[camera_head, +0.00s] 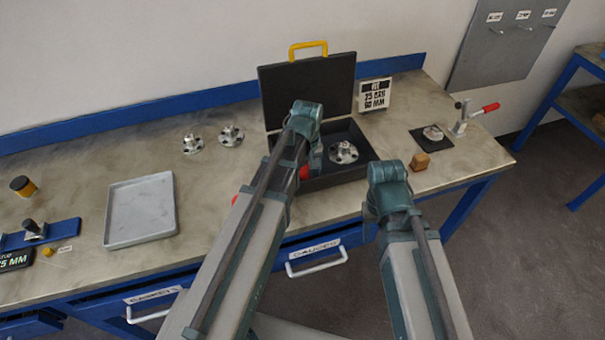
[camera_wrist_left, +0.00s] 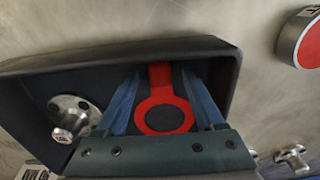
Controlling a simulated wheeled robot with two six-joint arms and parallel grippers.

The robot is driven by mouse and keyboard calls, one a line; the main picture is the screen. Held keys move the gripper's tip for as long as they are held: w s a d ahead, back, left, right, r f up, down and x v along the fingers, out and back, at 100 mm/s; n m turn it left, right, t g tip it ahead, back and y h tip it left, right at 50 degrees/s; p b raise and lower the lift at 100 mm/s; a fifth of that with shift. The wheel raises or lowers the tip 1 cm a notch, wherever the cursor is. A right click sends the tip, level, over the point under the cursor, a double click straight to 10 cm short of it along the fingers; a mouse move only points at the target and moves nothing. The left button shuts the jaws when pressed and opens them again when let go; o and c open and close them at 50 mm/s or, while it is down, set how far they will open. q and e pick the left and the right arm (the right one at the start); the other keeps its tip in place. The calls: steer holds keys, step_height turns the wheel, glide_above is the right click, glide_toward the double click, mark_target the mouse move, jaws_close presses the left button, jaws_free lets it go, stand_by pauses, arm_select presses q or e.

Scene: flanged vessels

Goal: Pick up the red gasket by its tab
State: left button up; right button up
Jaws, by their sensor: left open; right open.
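The red gasket (camera_wrist_left: 159,77) is a flat ring with a straight tab, lying in the dark open case (camera_wrist_left: 50,68) in the left wrist view. My left gripper (camera_wrist_left: 160,74) is open, with one blue finger on each side of the tab; the fingers appear apart from it. I cannot tell how high the fingertips are above the gasket. In the head view, my left arm hides most of the gasket, and only a red patch (camera_head: 304,172) shows inside the case (camera_head: 308,89).
A metal flange (camera_head: 344,152) stands in the case beside the gasket. A red disc (camera_wrist_left: 312,45) lies outside the case. Two more flanges (camera_head: 231,135) (camera_head: 192,143) stand to its left, with a grey tray (camera_head: 140,210) further left. A wooden block (camera_head: 420,161) is at right.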

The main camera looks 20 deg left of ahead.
arm_select(q)
jaws_close()
steer(key=shift+r, duration=0.1)
step_height(320, 180, up, 10)
steer(key=p, duration=1)
